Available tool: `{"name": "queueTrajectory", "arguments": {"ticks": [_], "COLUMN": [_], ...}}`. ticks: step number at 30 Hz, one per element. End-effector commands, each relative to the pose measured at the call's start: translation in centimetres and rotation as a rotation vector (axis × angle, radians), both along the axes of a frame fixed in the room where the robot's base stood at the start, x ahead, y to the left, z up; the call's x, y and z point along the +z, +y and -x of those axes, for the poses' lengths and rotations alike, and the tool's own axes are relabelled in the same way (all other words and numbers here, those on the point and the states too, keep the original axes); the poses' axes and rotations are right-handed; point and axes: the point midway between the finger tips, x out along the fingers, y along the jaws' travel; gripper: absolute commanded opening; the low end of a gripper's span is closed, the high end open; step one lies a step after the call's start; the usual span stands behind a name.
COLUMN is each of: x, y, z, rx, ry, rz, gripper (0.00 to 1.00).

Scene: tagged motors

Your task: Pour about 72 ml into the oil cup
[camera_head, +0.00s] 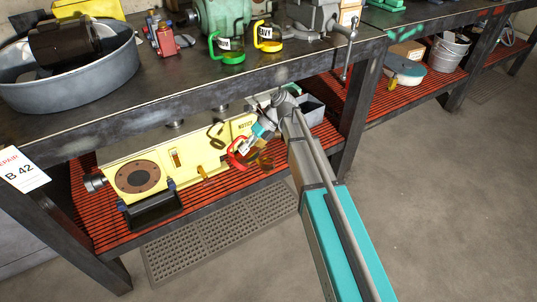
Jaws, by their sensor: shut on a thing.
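My gripper (246,146) reaches under the bench top to the right end of a yellow machine (125,165) on the lower shelf. It is shut on a red-handled jug (236,157), which looks tilted. My arm and gripper hide part of the jug. An amber, see-through shape (265,162) lies just right of it; I cannot tell whether it is part of the jug. A small amber fitting (175,158) on the machine's front may be the oil cup, but it is too small to be sure. No pouring stream can be made out.
The bench top's front edge (200,92) lies close above my gripper. Jugs with green (228,48) and yellow (267,37) handles stand on top. A grey bin (312,110) is right of my gripper on the red slatted shelf (235,182). A black block (152,208) sits at the machine's front.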

Motion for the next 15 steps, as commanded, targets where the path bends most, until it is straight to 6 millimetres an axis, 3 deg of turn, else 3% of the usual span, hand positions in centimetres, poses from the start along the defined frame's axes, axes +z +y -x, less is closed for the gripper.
{"name": "queueTrajectory", "arguments": {"ticks": [15], "x": [0.53], "y": [-0.2], "z": [-0.17], "rx": [0.0], "ry": [0.034], "rz": [-0.057], "gripper": [0.0]}}
